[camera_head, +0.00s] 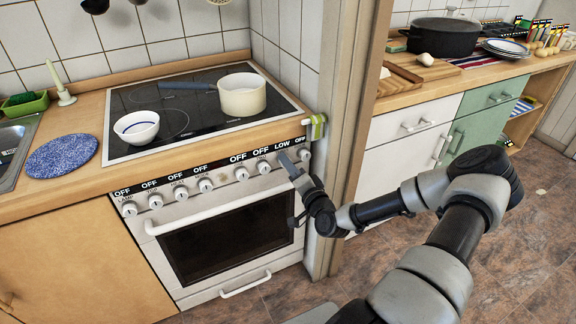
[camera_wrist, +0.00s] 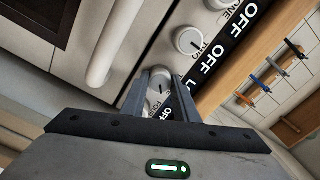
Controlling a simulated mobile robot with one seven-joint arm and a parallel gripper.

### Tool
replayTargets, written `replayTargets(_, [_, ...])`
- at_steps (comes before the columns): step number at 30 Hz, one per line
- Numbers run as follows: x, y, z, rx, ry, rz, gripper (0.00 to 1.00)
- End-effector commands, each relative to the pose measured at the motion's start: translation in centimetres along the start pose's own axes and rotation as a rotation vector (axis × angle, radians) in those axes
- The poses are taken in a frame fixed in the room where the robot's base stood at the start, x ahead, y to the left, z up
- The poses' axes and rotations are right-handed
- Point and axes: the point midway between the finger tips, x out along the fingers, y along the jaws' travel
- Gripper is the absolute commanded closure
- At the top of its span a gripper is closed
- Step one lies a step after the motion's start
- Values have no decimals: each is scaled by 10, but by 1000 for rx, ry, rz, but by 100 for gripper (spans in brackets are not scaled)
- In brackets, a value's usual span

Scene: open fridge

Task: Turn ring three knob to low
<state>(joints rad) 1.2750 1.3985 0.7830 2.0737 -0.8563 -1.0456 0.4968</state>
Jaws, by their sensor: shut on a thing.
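The stove's front panel carries a row of white knobs under black labels. My gripper (camera_head: 287,159) is at the knob whose label reads LOW, second from the right end; the label beside it at the far right reads OFF. In the wrist view, my gripper (camera_wrist: 160,92) has its two fingers on either side of that white knob (camera_wrist: 157,86), shut on it. Its label is partly hidden, with only the start of an L showing. The neighbouring knob (camera_wrist: 188,40) has an OFF label. In the head view my gripper hides most of the held knob.
The oven handle (camera_head: 207,210) sticks out below the knobs. A pot (camera_head: 242,97) and a bowl (camera_head: 137,128) stand on the black cooktop (camera_head: 190,128). A wooden post (camera_head: 355,110) stands close to the right of the stove. Open floor (camera_head: 520,240) lies at the right.

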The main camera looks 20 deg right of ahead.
Motion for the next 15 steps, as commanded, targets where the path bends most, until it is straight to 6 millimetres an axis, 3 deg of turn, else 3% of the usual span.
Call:
replayTargets(4, [0, 0, 0, 0, -1, 1, 95])
replayTargets(5, [0, 0, 0, -1, -1, 1, 68])
replayTargets(7, [0, 0, 0, -1, -1, 1, 56])
replayTargets(15, [0, 0, 0, -1, 0, 1, 54])
